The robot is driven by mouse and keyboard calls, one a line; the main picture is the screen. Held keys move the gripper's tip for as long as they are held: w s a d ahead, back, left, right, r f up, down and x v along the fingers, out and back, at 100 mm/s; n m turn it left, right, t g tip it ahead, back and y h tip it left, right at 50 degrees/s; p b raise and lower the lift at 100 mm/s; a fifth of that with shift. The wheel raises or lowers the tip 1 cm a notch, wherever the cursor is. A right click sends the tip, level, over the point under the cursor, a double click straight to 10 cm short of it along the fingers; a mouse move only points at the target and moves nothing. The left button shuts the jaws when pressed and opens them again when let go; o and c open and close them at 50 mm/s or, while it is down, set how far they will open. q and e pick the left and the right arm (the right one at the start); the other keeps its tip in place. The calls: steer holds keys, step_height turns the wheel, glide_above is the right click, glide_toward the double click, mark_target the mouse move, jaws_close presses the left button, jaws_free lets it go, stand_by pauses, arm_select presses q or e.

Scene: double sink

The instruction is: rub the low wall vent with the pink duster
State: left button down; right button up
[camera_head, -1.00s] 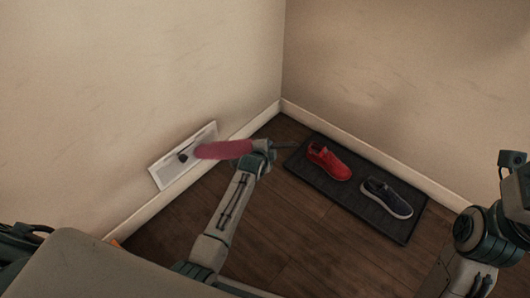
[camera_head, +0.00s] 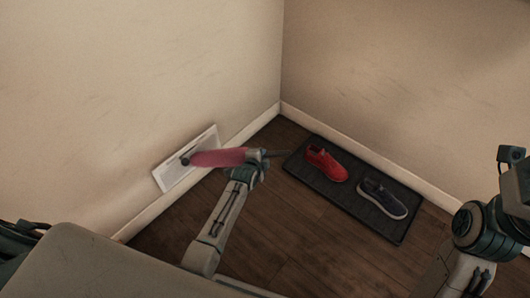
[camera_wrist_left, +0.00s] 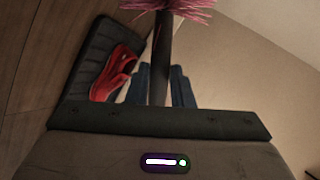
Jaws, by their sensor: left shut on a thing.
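The pink duster (camera_head: 218,158) is held roughly level by my left gripper (camera_head: 264,157), its fluffy head pointing left toward the wall. In the left wrist view the dark handle (camera_wrist_left: 161,60) runs between the fingers, with pink strands (camera_wrist_left: 170,8) at the top. My left gripper is shut on the handle. The low wall vent (camera_head: 170,178) is a white tilted-looking panel on the left wall just above the baseboard. The duster head overlaps its right part; whether it touches cannot be told. A dark patch shows on the vent near the duster's tip.
A dark mat (camera_head: 340,199) lies on the wooden floor right of my left gripper, with a red shoe (camera_head: 326,163) and a dark blue shoe (camera_head: 383,198) on it. Walls meet in the corner behind. Floor in front of the mat is clear. My right arm shows at the right edge.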

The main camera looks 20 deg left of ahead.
arm_select(q)
steer(key=s+a+p, duration=0.4)
steer(key=s+p, duration=0.2)
steer(key=s, duration=0.3)
steer(key=shift+s, duration=0.15)
stand_by(0.6)
steer(key=s+d+p, duration=0.2)
steer(key=d+p, duration=0.1)
steer(key=d, duration=0.2)
steer(key=shift+s+d, duration=0.15)
steer(key=shift+d, duration=0.15)
stand_by(0.4)
steer(key=d, duration=0.1)
steer(key=s+d, duration=0.1)
steer(key=shift+d, duration=0.35)
